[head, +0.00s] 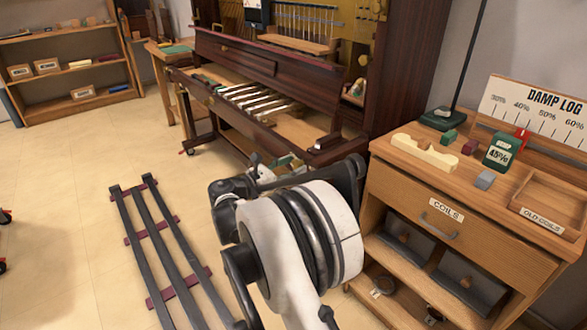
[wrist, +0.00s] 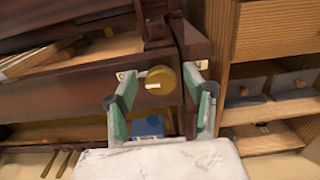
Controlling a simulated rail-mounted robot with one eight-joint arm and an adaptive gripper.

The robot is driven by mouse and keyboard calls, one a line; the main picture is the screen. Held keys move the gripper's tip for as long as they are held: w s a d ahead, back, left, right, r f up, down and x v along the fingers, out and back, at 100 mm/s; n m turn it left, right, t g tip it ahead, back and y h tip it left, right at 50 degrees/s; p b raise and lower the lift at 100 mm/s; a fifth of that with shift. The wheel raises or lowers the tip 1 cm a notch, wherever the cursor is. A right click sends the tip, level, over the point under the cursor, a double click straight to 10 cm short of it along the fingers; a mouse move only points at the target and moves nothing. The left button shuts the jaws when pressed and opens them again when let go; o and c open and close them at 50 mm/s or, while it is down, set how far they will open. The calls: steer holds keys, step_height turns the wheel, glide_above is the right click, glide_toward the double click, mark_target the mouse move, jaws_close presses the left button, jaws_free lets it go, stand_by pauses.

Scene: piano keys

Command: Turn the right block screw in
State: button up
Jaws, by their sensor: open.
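The right block screw (wrist: 161,79) shows in the wrist view as a round brass knob with a pale mark, on the dark front of the piano's right end. My gripper (wrist: 160,78) is open, with one green-padded finger on each side of the knob. No contact is visible, and I cannot tell how deep the knob sits between the fingers. In the head view my gripper (head: 283,165) is partly hidden behind my arm, near the piano's right front corner. The screw is hidden there. The dark right block (head: 327,142) sits at the right end of the keys.
The piano keys (head: 255,100) lie open to the left. A wooden cabinet (head: 470,215) stands close on the right, with small items on top. A blue object (wrist: 148,126) lies below the knob. A dark slatted rack (head: 160,240) is on the floor.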

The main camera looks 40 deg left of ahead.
steer(key=shift+w, duration=0.15)
steer(key=c, duration=1.1)
steer(key=shift+c, duration=0.2)
